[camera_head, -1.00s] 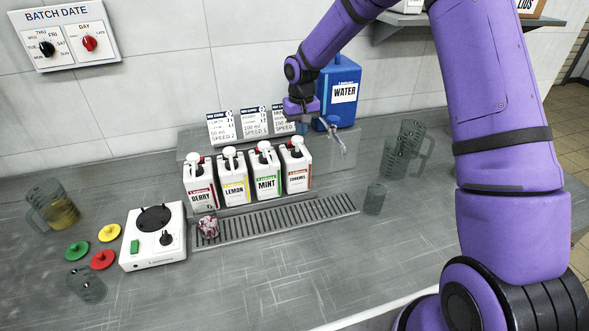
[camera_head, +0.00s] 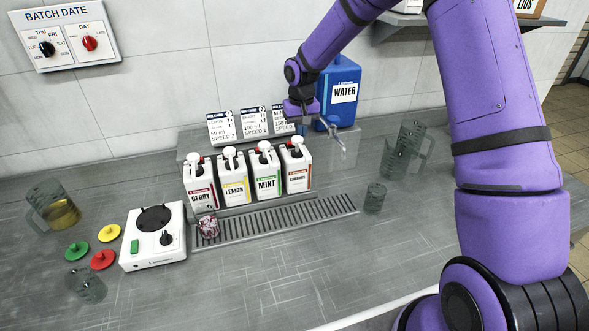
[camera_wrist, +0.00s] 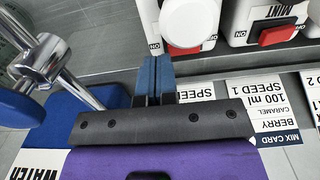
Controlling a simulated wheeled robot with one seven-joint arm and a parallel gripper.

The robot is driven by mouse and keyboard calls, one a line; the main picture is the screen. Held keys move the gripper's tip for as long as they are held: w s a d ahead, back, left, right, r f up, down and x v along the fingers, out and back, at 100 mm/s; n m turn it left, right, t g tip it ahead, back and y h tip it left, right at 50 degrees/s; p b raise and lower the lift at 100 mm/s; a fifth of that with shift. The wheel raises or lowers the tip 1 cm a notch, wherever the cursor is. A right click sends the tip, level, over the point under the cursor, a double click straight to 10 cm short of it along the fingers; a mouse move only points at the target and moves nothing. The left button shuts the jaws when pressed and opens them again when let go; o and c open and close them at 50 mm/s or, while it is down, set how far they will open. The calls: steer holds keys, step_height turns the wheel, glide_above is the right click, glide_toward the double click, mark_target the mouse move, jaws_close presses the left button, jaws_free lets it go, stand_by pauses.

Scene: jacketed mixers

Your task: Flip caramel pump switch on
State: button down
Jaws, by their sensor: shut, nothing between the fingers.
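The caramel pump bottle (camera_head: 298,172) is white with a red-brown label and stands at the right end of the bottle row, beside the blue water container. In the wrist view, seen upside down from behind, its round white pump top (camera_wrist: 188,22) partly covers a red switch (camera_wrist: 183,50) with "ON" lettering near it. I cannot tell the switch's position. My gripper (camera_head: 302,128) is behind the caramel bottle, fingers pointing down. In the wrist view, its blue fingertips (camera_wrist: 154,62) are together and empty, just beside the red switch; contact is unclear.
The mint bottle (camera_head: 265,170), lemon bottle (camera_head: 235,177) and berry bottle (camera_head: 201,183) stand to the left. The water container (camera_head: 338,92) and its metal tap (camera_head: 333,133) are close to my gripper. Mix cards (camera_head: 254,122) stand behind the bottles. A drip grate (camera_head: 275,218) lies in front.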

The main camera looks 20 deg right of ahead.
steer(key=shift+f, duration=0.85)
stand_by(0.5)
step_height(320, 180, up, 7)
stand_by(1.0)
stand_by(0.3)
